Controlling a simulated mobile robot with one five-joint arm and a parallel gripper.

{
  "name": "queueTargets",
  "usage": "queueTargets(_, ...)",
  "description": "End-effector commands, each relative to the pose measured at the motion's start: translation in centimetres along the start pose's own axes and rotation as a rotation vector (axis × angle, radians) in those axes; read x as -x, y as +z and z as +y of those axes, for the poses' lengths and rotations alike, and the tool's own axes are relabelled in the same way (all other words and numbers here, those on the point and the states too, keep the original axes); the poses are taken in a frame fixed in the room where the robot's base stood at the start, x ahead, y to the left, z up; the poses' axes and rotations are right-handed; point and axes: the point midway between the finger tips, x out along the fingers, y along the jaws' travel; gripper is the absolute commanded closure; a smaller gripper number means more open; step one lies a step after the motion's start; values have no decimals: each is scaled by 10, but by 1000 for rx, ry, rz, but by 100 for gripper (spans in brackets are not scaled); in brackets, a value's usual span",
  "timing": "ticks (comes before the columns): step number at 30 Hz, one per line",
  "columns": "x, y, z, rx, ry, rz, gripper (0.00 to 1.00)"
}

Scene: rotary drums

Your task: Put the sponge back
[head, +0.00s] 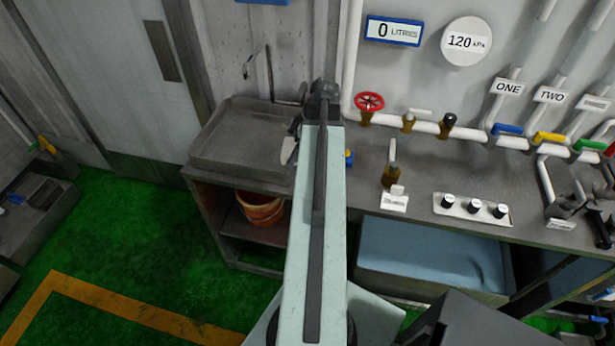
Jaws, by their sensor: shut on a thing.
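My arm reaches forward over the counter and hides most of my gripper (291,148). Only a pale and dark part of it shows at the left of the arm, by the sink's right edge. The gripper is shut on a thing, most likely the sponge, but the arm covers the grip. I cannot make out the sponge clearly. A small blue and yellow piece (349,158) peeks out at the right of the arm; I cannot tell whether it belongs to the sponge or rests on the counter.
A grey sink (215,150) is left of the arm, with an orange bucket (260,208) on the shelf below. Right of the arm, the counter (445,180) bears a brown-based tap (391,172) and a knob panel (472,208). A red valve wheel (369,101) and pipes line the wall.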

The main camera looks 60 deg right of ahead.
Motion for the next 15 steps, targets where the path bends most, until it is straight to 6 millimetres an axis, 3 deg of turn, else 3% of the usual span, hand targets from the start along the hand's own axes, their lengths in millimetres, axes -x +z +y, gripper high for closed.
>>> queueTargets(3, 5, 36, 7, -87, 36, -1, 42)
queueTargets(6, 10, 53, 10, -134, 55, -1, 42)
queueTargets(11, 7, 57, 11, -142, 59, -1, 42)
queueTargets(15, -16, 67, 10, -142, 58, -1, 42)
